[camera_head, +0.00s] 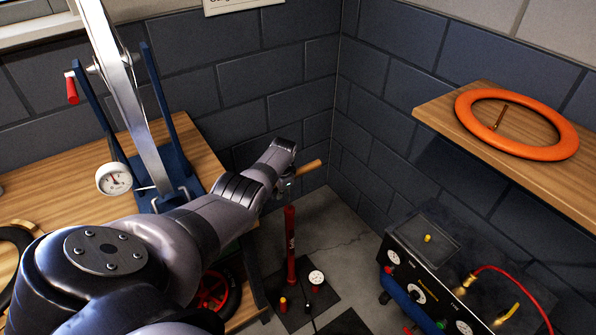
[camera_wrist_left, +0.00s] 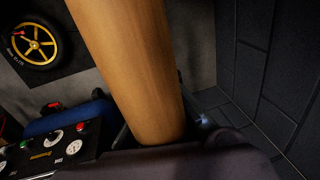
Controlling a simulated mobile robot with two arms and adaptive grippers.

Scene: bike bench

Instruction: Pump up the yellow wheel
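The floor pump has a red barrel (camera_head: 291,245) standing upright on the floor at the centre of the head view, with a wooden handle (camera_head: 308,168) on top. My left gripper (camera_head: 287,182) is at this handle and appears closed around it. In the left wrist view the wooden handle (camera_wrist_left: 130,60) fills the middle and runs down to the dark fingers, which hide its lower end. The yellow wheel (camera_wrist_left: 35,45), with a black tyre, lies on a dark mat at the upper left of that view. My right gripper is not in view.
A wooden bench (camera_head: 80,217) with a blue wheel stand (camera_head: 175,165) is at left. A red-rimmed wheel (camera_head: 213,290) is beneath. A black compressor-like machine (camera_head: 440,265) stands at right. An orange ring (camera_head: 470,110) lies on a wooden shelf (camera_head: 555,180). A gauge (camera_head: 316,277) sits by the pump.

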